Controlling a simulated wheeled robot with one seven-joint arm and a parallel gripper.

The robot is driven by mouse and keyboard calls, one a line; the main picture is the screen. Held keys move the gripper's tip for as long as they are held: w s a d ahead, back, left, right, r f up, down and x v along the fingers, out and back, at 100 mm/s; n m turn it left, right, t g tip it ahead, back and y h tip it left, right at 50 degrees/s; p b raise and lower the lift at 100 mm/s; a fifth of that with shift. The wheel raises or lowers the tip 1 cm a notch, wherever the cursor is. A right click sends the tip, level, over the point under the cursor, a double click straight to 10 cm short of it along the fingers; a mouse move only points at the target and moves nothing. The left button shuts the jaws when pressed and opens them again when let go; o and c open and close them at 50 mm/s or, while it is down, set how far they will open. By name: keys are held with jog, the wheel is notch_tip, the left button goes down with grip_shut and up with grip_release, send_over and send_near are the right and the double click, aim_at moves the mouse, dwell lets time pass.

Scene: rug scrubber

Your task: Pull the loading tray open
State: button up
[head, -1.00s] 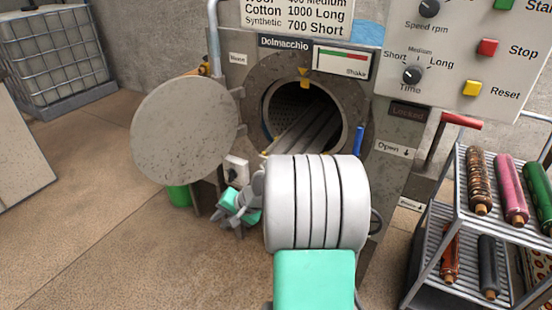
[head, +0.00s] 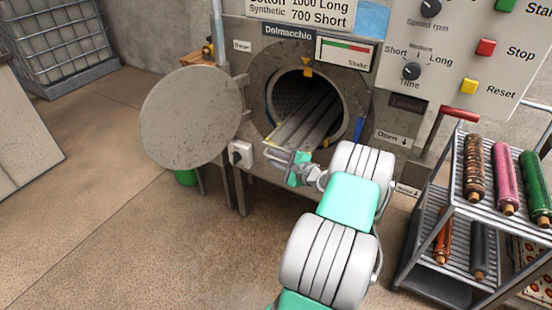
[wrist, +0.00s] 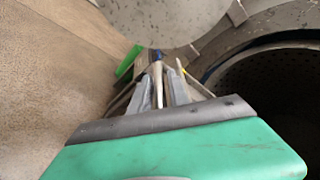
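The grey slatted loading tray (head: 305,122) lies in the round drum opening of the machine, its front end sticking out over the rim. My gripper (head: 290,160) is at the tray's front end, just below the opening. In the wrist view, my gripper's two grey fingers (wrist: 160,88) stand apart, with a thin pale bar between them. The bar seems to be at the tray's front, but I cannot tell whether the fingers touch it. The wrist partly hides the tray's front edge.
The round door (head: 190,118) hangs open at the left of the drum. A control panel (head: 470,50) is at the upper right, with a red-handled lever (head: 458,114) below it. A rack (head: 470,220) of rolls stands at right.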

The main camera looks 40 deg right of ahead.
grip_shut()
dwell(1.4)
